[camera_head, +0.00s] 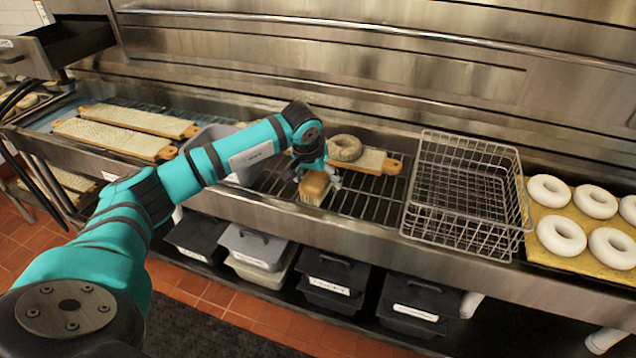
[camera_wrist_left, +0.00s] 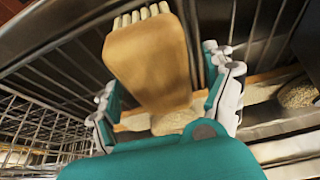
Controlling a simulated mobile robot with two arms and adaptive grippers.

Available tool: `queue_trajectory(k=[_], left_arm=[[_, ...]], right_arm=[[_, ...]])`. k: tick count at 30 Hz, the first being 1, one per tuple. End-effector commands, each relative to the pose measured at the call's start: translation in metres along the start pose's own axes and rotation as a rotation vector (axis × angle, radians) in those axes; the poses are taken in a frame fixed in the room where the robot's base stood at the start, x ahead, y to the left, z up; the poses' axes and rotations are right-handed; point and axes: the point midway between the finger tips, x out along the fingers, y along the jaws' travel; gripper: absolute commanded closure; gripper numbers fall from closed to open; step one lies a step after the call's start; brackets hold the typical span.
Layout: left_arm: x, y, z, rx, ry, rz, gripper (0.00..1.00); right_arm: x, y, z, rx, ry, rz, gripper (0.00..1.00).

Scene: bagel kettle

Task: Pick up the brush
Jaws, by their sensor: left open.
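The brush (camera_head: 314,188) has a tan wooden body and pale bristles. It is on the wire rack in front of the seeded bagel, at the end of my left arm. In the left wrist view the brush (camera_wrist_left: 150,58) is large, with its bristles at the top of the picture. My left gripper (camera_head: 318,180) is open at the brush. In the left wrist view its fingers (camera_wrist_left: 165,90) show on either side of the brush's lower part. I cannot tell whether they touch it. My right gripper is not in view.
A seeded bagel (camera_head: 345,148) lies on a wooden board (camera_head: 372,161) just behind. An empty wire basket (camera_head: 462,190) stands to the right. White dough rings (camera_head: 562,237) lie on a tray farther right. A grey bin (camera_head: 207,140) and seeded boards (camera_head: 115,138) are left.

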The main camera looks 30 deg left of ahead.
Motion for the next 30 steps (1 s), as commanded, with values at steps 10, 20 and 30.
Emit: queue_trajectory(k=[10,20,30], left_arm=[[0.0022,0.0,0.0009,0.0,0.0,0.0,0.15],[0.0022,0.0001,0.001,0.0,0.0,0.0,0.42],[0.0021,0.0001,0.0008,0.0,0.001,0.0,0.78]], right_arm=[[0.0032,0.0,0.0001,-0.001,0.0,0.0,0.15],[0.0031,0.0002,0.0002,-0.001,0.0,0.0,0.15],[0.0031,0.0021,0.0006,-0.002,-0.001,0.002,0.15]])
